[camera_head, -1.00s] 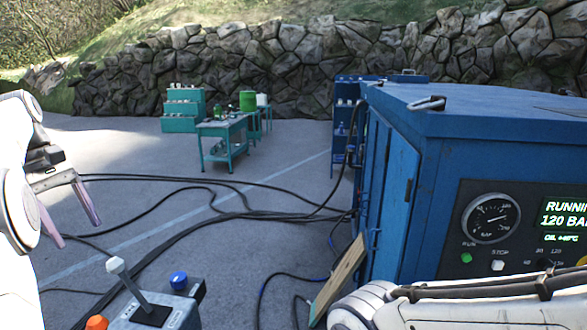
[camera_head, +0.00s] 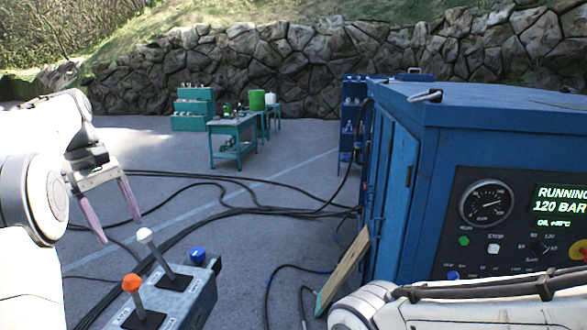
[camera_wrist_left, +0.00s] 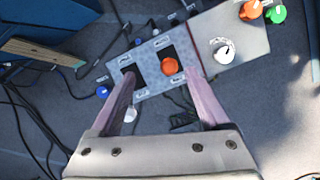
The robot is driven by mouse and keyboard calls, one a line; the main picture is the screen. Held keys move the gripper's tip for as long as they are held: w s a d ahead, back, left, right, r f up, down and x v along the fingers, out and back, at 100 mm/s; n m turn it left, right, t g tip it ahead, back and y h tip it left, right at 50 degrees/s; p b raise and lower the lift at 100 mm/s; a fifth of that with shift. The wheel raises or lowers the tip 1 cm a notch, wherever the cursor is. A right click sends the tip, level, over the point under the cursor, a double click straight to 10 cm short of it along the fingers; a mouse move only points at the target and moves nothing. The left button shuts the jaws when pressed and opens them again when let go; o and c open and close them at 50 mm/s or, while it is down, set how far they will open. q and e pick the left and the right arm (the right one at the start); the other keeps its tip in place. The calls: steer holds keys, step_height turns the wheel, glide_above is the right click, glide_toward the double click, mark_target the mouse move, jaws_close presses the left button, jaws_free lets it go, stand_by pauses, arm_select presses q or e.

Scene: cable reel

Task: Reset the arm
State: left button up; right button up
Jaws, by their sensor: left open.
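My left gripper (camera_head: 117,208) is open and empty in the head view, its two pinkish fingers apart, above and to the left of a grey control box (camera_head: 190,298). The box carries a white-knobbed lever (camera_head: 146,236), an orange-knobbed lever (camera_head: 131,283) and a blue button (camera_head: 198,254). In the left wrist view the open gripper (camera_wrist_left: 160,88) has the box (camera_wrist_left: 150,52) beyond its fingers, with the orange knob (camera_wrist_left: 169,66) between them. The white knob (camera_wrist_left: 130,114) shows beside the left finger. My right arm lies across the bottom right; its gripper is out of frame.
A blue machine cabinet (camera_head: 480,115) with a gauge and a lit display fills the right. A wooden board (camera_head: 343,270) leans by it. Black cables (camera_head: 240,205) cross the paved ground. Green benches (camera_head: 233,127) stand far back before a stone wall (camera_head: 250,60).

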arm_select(q)
steer(key=s+d+f+m+b, duration=0.25)
steer(key=d+f, duration=0.25)
steer(key=d, duration=0.3)
steer(key=s+d+f+m+y+b, duration=0.1)
steer(key=s+d+f+m+b, duration=0.15)
steer(key=d+f+m, duration=0.4)
steer(key=s+d+f+b, duration=0.2)
steer(key=d+f+b, duration=0.15)
steer(key=d, duration=0.55)
steer(key=s+d+f+m+b, duration=0.3)
steer(key=s+d+f+m, duration=0.1)
steer(key=s+f, duration=0.5)
steer(key=s+d+f+m+y+b, duration=0.1)
steer(key=s+d+f+m+b, duration=0.2)
steer(key=s+f+m, duration=0.3)
steer(key=s+f+b, duration=0.1)
steer(key=s+f, duration=0.1)
steer(key=s, duration=0.2)
steer(key=shift+s+d+f+m+t+b, duration=0.3)
steer(key=shift+s+d+f, duration=0.05)
